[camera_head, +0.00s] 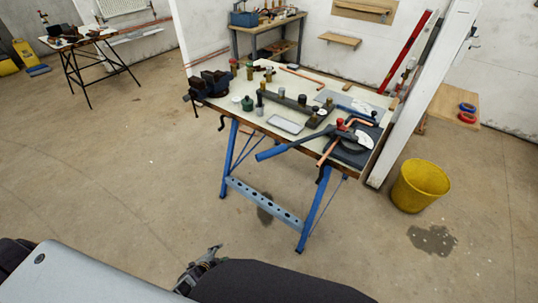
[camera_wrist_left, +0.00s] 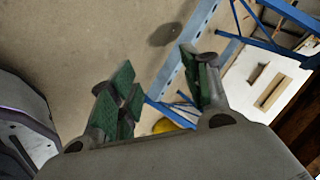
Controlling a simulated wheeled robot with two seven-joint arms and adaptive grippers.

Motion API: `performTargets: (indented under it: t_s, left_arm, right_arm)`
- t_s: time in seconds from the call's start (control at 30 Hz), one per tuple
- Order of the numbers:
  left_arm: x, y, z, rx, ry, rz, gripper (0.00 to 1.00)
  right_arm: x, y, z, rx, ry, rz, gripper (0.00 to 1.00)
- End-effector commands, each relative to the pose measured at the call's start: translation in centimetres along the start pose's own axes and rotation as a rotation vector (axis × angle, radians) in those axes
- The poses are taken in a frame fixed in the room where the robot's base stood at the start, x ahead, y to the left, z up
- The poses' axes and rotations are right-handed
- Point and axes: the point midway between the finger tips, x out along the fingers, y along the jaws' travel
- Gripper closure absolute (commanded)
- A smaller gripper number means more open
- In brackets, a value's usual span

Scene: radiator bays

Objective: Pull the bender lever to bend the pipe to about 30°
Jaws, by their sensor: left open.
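The pipe bender (camera_head: 357,142) sits at the right front of the workbench, with a white former and a red part near its pivot. Its blue lever (camera_head: 283,148) sticks out to the left, past the bench's front edge. A copper pipe (camera_head: 328,153) runs through the bender; its bend angle is too small to read. My left gripper (camera_head: 213,252) is low in front of the bench, well apart from the lever. In the left wrist view my left gripper (camera_wrist_left: 163,88) is open, with green pads and nothing between them. My right gripper is not in view.
The workbench (camera_head: 222,104) has blue legs (camera_head: 315,212) and carries a vise (camera_head: 208,84), a tray (camera_head: 286,123) and several small items. A yellow bucket (camera_head: 420,187) stands right of it, near a white post (camera_head: 425,95). The floor in front is clear.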

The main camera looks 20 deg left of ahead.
Motion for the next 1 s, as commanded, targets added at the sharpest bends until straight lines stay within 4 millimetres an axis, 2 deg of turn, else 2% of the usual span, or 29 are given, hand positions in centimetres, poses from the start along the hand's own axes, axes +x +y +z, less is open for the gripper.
performTargets:
  t_s: [0.03, 0.2, 0.37, 0.5, 0.7, 0.83, 1.0]
  left_arm:
    - [0.4, -2.6, -1.1, 0.07, 0.039, -0.046, 0.52]
    - [0.2, -10.4, -4.9, 0.322, 0.149, -0.193, 0.52]
    - [-1.1, -17.0, -8.8, 0.567, 0.233, -0.338, 0.52]
    - [-3.1, -22.1, -12.4, 0.788, 0.291, -0.468, 0.52]
    - [-6.9, -27.9, -17.5, 1.106, 0.353, -0.657, 0.52]
    - [-9.8, -30.7, -20.6, 1.306, 0.387, -0.778, 0.52]
    - [-14.0, -33.0, -24.4, 1.558, 0.428, -0.93, 0.52]
  right_arm:
    - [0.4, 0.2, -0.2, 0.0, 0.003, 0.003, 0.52]
    - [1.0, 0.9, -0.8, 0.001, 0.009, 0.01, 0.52]
    - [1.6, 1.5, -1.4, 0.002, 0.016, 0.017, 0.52]
    - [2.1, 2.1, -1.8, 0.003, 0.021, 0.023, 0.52]
    - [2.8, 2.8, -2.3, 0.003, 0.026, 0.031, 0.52]
    - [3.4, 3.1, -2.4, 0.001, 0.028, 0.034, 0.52]
    - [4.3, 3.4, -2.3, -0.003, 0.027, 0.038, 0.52]
